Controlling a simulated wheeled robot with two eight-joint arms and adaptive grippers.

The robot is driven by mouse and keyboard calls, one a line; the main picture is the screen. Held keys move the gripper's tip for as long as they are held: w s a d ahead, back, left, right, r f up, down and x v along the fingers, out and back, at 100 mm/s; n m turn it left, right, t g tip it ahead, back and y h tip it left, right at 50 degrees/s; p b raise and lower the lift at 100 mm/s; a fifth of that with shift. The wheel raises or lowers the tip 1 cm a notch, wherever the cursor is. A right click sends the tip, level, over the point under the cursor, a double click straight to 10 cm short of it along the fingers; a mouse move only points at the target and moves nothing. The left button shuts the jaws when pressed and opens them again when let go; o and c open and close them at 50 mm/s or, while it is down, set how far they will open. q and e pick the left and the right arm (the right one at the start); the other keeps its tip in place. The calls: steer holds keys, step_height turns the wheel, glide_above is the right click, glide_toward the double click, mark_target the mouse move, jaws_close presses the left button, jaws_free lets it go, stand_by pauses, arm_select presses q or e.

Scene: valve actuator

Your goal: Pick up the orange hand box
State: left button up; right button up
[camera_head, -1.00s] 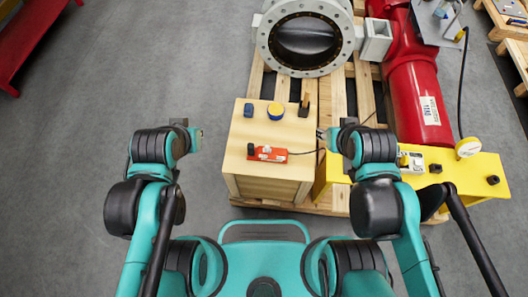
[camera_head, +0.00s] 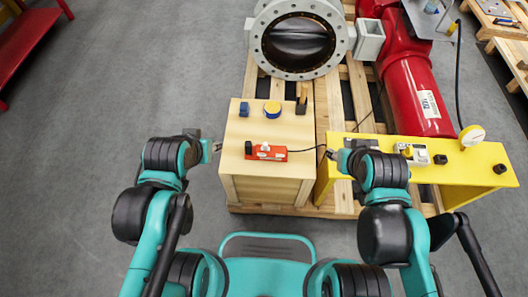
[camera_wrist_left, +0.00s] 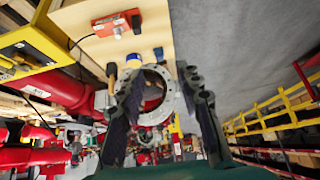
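The orange hand box (camera_head: 270,153) lies on top of the light wooden crate (camera_head: 290,125), near its front edge. A black knob and a light part sit on it, and a dark cable runs from its right end. It also shows in the left wrist view (camera_wrist_left: 115,24), upside down. My left gripper (camera_head: 217,146) is just left of the crate, apart from the box; its fingers (camera_wrist_left: 160,68) are spread and empty in the wrist view. My right gripper (camera_head: 331,154) is right of the crate near the cable; its fingers are too small to judge.
A blue block (camera_head: 244,109), a yellow-blue roll (camera_head: 273,109) and a dark-and-tan upright item (camera_head: 302,101) stand behind the box. A yellow bench (camera_head: 450,160) is at right. A flanged valve (camera_head: 300,45) and red cylinder (camera_head: 418,95) lie beyond.

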arm_select(q)
steer(key=shift+w+d+r, duration=0.1)
steer(key=shift+w, duration=0.3)
steer(key=g, duration=0.7)
glide_above(248, 143)
steer(key=f, duration=2.4)
steer(key=shift+w+a+f+p, duration=0.1)
steer(key=shift+a+f+p, duration=0.05)
steer(key=shift+a+p, duration=0.15)
steer(key=f, duration=0.5)
steer(key=shift+d+f, duration=0.3)
steer(key=shift+f, duration=0.05)
steer(key=shift+c, duration=0.2)
jaws_close()
